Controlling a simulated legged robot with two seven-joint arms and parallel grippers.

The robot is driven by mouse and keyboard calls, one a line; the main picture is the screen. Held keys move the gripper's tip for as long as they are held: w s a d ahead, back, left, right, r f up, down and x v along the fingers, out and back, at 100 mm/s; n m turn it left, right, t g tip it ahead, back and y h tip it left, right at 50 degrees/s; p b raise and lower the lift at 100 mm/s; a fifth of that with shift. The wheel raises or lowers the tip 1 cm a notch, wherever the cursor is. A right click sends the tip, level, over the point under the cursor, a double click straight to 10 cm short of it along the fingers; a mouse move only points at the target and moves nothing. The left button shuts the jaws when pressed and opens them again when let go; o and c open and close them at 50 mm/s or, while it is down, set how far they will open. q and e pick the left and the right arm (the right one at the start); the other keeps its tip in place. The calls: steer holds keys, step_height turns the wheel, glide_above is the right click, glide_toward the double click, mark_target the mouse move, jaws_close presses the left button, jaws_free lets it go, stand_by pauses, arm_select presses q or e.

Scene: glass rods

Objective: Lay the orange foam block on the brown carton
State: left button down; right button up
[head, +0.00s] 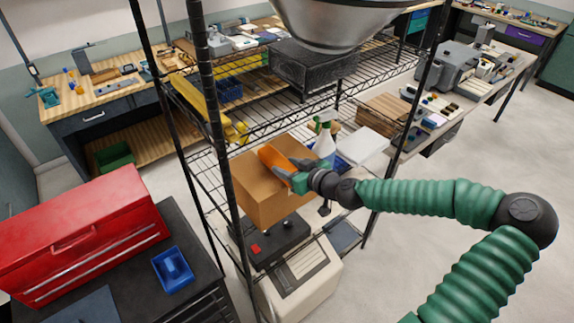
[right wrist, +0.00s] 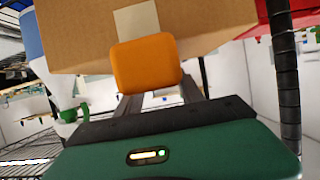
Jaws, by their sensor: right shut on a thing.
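The orange foam block (head: 273,157) is between the fingers of my right gripper (head: 288,171). In the head view it overlaps the upper part of the brown carton (head: 265,204), which stands on a shelf of the wire rack. In the right wrist view the orange block (right wrist: 147,62) is at the ends of the gripper fingers (right wrist: 158,90), with the carton (right wrist: 90,35) and its pale tape strip behind it. I cannot tell whether the block touches the carton. My left gripper is not in view.
Black rack posts (head: 222,150) stand close to the carton. A spray bottle (head: 324,140) and a white box (head: 361,145) are beside it on the shelf. A dark bin (head: 308,68) sits on a higher shelf. A red toolbox (head: 85,235) is at the left.

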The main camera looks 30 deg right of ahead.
steer(key=shift+d+f, duration=0.15)
steer(key=shift+d, duration=0.3)
steer(key=o, duration=1)
steer(key=shift+d+f, duration=0.1)
steer(key=shift+d, duration=0.2)
steer(key=o, duration=0.4)
steer(key=shift+w+d, duration=0.1)
steer(key=shift+d, duration=0.15)
steer(key=shift+c, duration=0.2)
steer(key=shift+a+r, duration=0.2)
steer(key=shift+a, duration=0.55)
steer(key=shift+s+a+r, duration=0.1)
steer(key=shift+s+r, duration=0.05)
steer(key=shift+s, duration=0.25)
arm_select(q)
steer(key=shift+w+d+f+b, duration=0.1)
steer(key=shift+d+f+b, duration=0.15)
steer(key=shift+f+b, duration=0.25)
arm_select(e)
steer(key=v, duration=1.1)
